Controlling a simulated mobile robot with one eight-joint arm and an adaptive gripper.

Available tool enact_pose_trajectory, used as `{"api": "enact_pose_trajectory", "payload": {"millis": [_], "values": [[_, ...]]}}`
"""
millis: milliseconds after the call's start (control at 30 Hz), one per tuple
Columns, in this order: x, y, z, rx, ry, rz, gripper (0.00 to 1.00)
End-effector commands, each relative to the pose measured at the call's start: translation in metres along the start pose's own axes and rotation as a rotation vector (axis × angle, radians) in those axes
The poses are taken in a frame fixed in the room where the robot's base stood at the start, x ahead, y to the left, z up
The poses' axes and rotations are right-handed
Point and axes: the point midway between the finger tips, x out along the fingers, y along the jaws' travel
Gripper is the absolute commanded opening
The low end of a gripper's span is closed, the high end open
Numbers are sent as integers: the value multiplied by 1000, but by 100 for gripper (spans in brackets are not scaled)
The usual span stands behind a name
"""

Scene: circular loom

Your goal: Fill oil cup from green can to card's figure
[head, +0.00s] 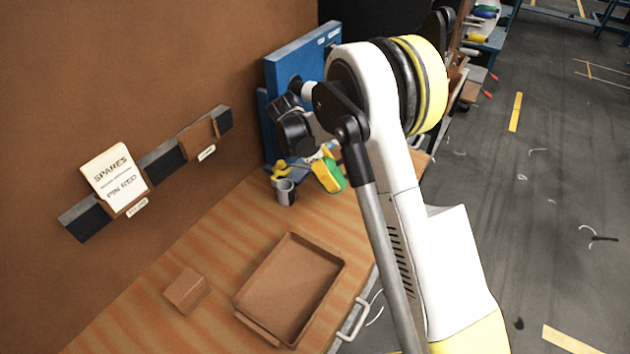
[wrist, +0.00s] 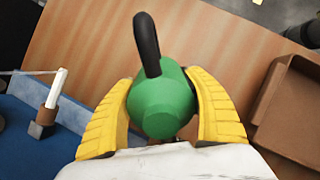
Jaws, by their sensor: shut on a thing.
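The green can (wrist: 165,100) is between the two yellow fingers of my gripper (wrist: 163,110), which is shut on it. A black curved spout or handle (wrist: 148,45) rises from the can in the wrist view. In the head view my gripper (head: 329,174) and the green can (head: 342,170) are near the blue panel, partly hidden by my arm. A small grey cup (head: 285,192) stands on the bench just left of them; I cannot tell whether it is the oil cup. The readable card (head: 114,178) on the wall says "SPARES" and "PIN RED". I see no oil figure on it.
An empty brown tray (head: 292,288) and a small brown block (head: 186,291) rest on the wooden bench. A blue panel (head: 300,75) stands at the back. A brown wall holder (head: 198,137) is right of the card.

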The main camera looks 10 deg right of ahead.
Motion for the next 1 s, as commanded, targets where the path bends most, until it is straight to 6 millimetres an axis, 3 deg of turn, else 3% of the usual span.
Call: {"api": "enact_pose_trajectory", "payload": {"millis": [267, 1000], "values": [[3, 0, 0, -1, -4, 0, 20], [-21, 0, 13, 0, -195, 0, 20]]}}
